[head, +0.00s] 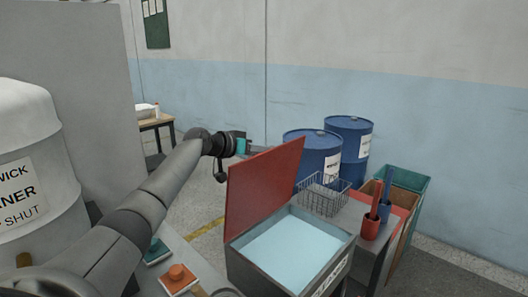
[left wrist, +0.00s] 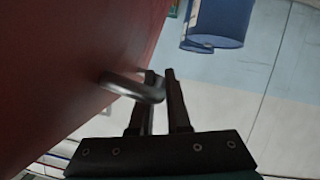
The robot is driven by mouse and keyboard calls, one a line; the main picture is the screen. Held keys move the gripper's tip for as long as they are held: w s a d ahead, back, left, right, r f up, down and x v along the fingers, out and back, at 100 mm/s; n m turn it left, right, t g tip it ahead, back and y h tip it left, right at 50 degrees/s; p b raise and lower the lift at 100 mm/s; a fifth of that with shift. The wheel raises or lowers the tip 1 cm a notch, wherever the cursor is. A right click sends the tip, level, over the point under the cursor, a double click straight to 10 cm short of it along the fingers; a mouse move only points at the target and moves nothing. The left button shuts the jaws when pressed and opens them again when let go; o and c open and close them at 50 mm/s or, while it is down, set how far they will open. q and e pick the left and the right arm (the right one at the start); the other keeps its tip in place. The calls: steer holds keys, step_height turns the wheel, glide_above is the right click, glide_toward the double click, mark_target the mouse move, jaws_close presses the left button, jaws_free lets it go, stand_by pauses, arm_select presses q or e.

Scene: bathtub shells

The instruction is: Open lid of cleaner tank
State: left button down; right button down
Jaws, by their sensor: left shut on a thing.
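The cleaner tank (head: 290,262) is a grey box with pale blue liquid in it, low in the middle of the head view. Its red lid (head: 262,190) stands raised, close to upright, along the tank's left side. The lid's red face (left wrist: 70,60) fills the left of the left wrist view, with a grey metal loop handle (left wrist: 128,84) on it. My left gripper (head: 243,146) is at the lid's upper left edge, on its outer side. In the left wrist view its fingers (left wrist: 161,76) are shut on the handle. My right gripper is not in view.
Two blue drums (head: 314,150) stand behind the tank. A wire basket (head: 324,196), a red cup with a handled tool (head: 371,224) and crates (head: 404,190) are at right. A white labelled drum (head: 35,160) stands at left. An orange-knobbed block (head: 178,279) lies near the tank.

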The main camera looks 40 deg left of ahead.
arm_select(q)
steer(key=c, duration=1.2)
jaws_free()
steer(key=shift+w, duration=0.1)
steer(key=shift+o, duration=0.2)
step_height(320, 180, up, 20)
steer(key=p, duration=0.4)
